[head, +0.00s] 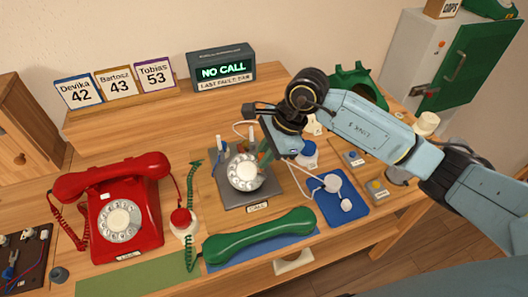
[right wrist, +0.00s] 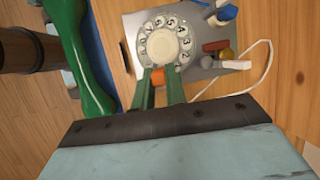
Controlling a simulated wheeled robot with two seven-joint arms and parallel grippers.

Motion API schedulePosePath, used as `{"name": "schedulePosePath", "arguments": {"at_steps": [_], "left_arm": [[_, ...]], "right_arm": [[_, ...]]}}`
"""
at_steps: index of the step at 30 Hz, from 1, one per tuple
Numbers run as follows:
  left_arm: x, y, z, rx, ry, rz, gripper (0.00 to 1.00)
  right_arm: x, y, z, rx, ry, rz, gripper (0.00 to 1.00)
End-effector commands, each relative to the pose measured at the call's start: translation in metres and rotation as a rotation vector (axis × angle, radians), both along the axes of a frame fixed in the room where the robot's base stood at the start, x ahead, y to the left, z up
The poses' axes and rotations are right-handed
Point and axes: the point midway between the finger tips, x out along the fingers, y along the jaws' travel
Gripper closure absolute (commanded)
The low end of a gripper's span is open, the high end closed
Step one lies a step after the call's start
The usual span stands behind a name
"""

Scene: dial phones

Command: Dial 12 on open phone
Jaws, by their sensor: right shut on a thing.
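The open phone (head: 243,192) is a bare grey plate with exposed parts in the middle of the table. Its white numbered dial (head: 244,171) also shows in the right wrist view (right wrist: 166,41). Whether the piece touches the dial is unclear. The green handset (head: 260,235) lies in front of the plate. My left gripper is out of view.
A red phone (head: 121,212) stands at left. A sign box (head: 222,67) reads "NO CALL"; cards (head: 114,82) show Devika 42, Bartosz 43, Tobias 53. A green shell (head: 358,78) stands behind my right arm. A blue mat (head: 333,212) with white parts lies right of the plate.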

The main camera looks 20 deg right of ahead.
Motion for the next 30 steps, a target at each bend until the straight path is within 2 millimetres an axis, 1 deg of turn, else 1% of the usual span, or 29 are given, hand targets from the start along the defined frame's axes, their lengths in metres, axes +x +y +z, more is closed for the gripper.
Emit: {"name": "schedulePosePath", "arguments": {"at_steps": [8, 13, 21, 30], "left_arm": [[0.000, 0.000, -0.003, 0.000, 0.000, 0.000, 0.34], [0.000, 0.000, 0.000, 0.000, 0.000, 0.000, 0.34], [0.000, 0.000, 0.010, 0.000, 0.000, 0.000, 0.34], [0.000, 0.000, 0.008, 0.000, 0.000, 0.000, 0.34]], "right_arm": [[-0.005, 0.001, -0.003, -0.001, 0.001, 0.001, 1.00], [-0.006, 0.001, 0.001, -0.001, 0.000, 0.001, 1.00], [-0.012, 0.001, 0.015, 0.000, -0.001, 0.002, 1.00], [-0.012, 0.001, 0.014, 0.000, 0.000, 0.001, 1.00]]}}
